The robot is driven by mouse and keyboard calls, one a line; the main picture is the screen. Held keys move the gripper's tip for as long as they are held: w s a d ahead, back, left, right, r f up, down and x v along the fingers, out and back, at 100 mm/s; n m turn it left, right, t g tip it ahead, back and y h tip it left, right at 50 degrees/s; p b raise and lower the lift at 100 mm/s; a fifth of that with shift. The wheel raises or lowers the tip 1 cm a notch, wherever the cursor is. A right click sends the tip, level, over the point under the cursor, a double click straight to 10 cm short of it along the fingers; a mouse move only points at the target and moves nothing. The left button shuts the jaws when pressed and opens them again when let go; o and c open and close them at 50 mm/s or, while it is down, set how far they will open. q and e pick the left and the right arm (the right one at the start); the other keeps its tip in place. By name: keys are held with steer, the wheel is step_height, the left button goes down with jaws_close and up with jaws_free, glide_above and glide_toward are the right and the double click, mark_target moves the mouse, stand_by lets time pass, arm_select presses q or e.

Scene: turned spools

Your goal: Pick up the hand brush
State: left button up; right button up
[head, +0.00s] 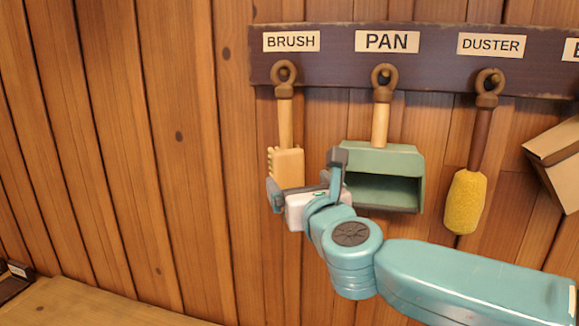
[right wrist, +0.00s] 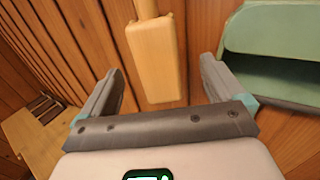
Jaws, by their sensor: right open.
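The hand brush (head: 286,163) hangs by its ring from a peg under the BRUSH label, bristle side to the left, with a pale wooden handle. In the right wrist view its wooden block (right wrist: 155,55) shows ahead, between the fingers in the picture, with clear gaps on both sides. My right gripper (head: 305,174) is open and empty, at the brush's lower end; it also shows in the right wrist view (right wrist: 160,84). The gripper hides the brush's bottom edge in the head view. My left gripper is not in view.
A green dustpan (head: 390,160) hangs close to the right of the brush, near one finger. A yellow duster (head: 464,202) hangs further right. The dark labelled rail (head: 345,68) runs above. A wooden surface (head: 85,306) lies at lower left. The wall left of the brush is bare.

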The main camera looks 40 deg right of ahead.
mark_target(291, 174)
steer(key=shift+x, duration=1.05)
steer(key=shift+w+r, duration=0.15)
steer(key=shift+w, duration=0.3)
steer(key=shift+w+d+p, duration=0.1)
steer(key=shift+w+p, duration=0.2)
steer(key=shift+p, duration=0.15)
steer(key=p+x, duration=0.1)
steer(key=x, duration=0.3)
steer(key=shift+w+p, duration=0.25)
steer(key=shift+p, duration=0.1)
steer(key=shift+w, duration=0.3)
steer(key=shift+s+d, duration=0.1)
steer(key=shift+s, duration=0.1)
steer(key=shift+c, duration=0.4)
steer(key=shift+w, duration=0.2)
steer(key=c, duration=1.2)
steer(key=shift+o, duration=0.2)
steer(key=shift+s, duration=0.1)
